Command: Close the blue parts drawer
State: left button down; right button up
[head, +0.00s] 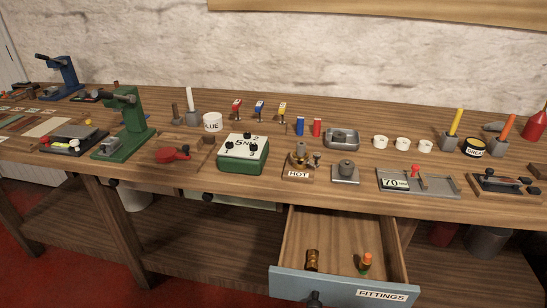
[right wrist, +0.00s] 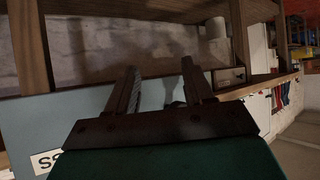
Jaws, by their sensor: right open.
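The blue parts drawer (head: 338,288) is pulled out below the bench at the bottom of the head view. Its front carries a FITTINGS label (head: 381,295) and a dark round knob (head: 314,299), cut by the frame edge. A brass cylinder (head: 313,260) and a green and orange piece (head: 365,264) stand inside. In the right wrist view, my right gripper (right wrist: 159,68) is open, its two dark fingers in front of the blue drawer face (right wrist: 65,109). A greyish shape between the fingers is too dark to identify; contact is unclear. My left gripper is not in view.
The wooden bench top (head: 240,190) above the drawer holds a green box (head: 243,154), a HOT block (head: 298,164) and several tools and cups. Bench legs (head: 117,225) and a lower shelf (head: 205,250) lie beneath. Red floor shows at the lower left.

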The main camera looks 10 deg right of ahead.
aim_at(341, 238)
jog(key=z, duration=0.9)
